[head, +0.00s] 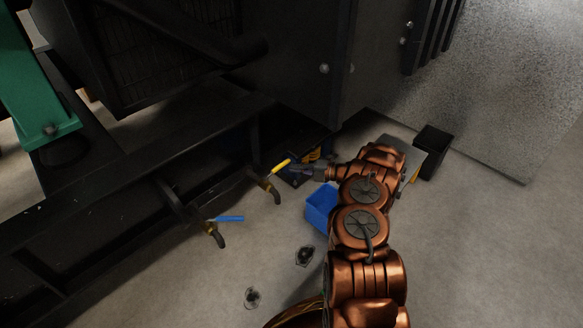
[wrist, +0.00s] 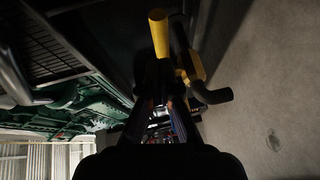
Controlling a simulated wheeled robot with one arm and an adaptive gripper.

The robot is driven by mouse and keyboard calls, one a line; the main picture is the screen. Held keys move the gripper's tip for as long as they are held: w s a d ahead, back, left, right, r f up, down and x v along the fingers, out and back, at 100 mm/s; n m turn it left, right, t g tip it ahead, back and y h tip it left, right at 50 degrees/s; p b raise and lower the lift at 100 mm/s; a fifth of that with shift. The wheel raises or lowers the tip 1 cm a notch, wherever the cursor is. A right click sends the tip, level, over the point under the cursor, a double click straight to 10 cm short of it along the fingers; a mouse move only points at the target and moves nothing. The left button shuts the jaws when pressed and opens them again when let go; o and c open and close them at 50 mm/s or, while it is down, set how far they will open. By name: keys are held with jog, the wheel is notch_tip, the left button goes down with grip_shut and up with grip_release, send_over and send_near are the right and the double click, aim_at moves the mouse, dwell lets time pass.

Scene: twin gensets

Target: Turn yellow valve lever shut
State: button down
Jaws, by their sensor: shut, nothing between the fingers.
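The yellow valve lever (head: 281,166) sticks out toward the upper right from a valve on a dark pipe stub, low on the black genset frame. In the wrist view the yellow lever (wrist: 159,34) stands upright just beyond the fingertips, with a dark bent pipe to its right. My gripper (head: 294,169) is beside the lever's free end, on its right in the head view. The gripper (wrist: 160,66) is shut and empty. I cannot tell whether the fingertips touch the lever.
A second valve with a blue lever (head: 230,218) is to the lower left. A black box (head: 433,150) stands to the right. The black frame (head: 140,195) runs along the left; the floor in front is mostly clear.

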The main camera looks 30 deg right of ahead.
jog(key=w+d+p+v, duration=0.1)
jog(key=p+v, duration=0.1)
jog(key=v, duration=0.8)
jog(key=shift+d, duration=0.65)
jog(key=shift+r, duration=0.1)
